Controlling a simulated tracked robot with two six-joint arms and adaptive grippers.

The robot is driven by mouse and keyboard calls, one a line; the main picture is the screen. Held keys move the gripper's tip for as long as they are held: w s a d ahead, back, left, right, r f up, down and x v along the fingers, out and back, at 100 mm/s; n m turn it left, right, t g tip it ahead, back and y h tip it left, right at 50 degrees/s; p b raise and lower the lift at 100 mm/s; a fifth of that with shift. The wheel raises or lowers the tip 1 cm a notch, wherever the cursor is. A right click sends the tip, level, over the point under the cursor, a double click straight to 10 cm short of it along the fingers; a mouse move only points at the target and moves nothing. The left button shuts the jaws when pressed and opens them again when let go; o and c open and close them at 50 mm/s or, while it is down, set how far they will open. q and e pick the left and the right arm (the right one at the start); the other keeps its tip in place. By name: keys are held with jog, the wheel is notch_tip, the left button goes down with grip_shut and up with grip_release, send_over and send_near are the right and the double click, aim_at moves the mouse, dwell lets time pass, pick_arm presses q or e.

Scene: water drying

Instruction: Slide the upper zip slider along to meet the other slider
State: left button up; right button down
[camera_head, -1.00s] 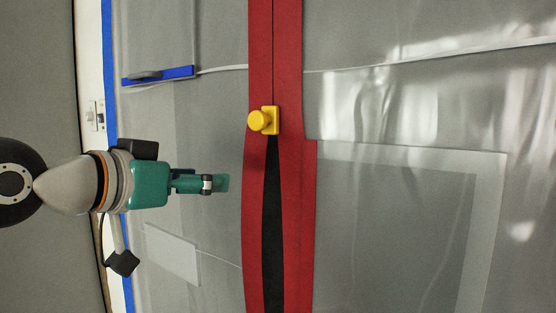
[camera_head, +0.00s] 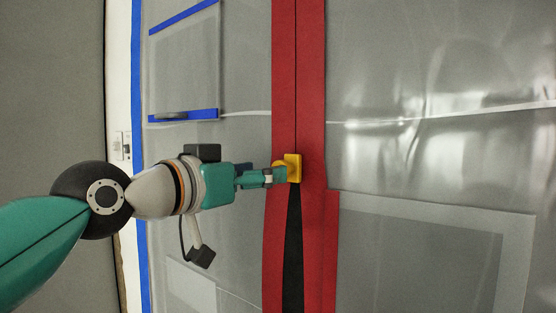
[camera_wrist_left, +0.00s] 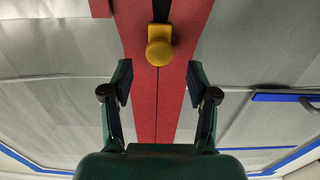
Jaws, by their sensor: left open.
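The yellow zip slider (camera_head: 293,166) sits on the red zip strip (camera_head: 312,90) that runs up and down the plastic sheet. Above the slider the zip is a thin closed line; below it the strip parts around a black gap (camera_head: 293,250). My left gripper (camera_head: 285,175) reaches in from the left, its tips overlapping the slider's left side in the head view. In the left wrist view the gripper (camera_wrist_left: 160,85) is open, and the slider's round yellow knob (camera_wrist_left: 159,47) lies ahead, centred beyond the fingertips. No second slider shows. My right gripper is not in view.
The grey translucent sheet (camera_head: 430,60) spreads on both sides of the strip. Blue tape (camera_head: 137,60) edges it on the left, near a white switch plate (camera_head: 121,145). A blue-edged clear panel (camera_head: 185,115) hangs at upper left. A pale flap (camera_head: 192,286) lies below my arm.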

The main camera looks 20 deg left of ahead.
pick_arm(q)
jog(key=p+x, duration=0.1)
jog(key=x, duration=0.3)
jog(key=shift+w+d, duration=0.1)
jog(key=shift+w, duration=0.25)
grip_shut()
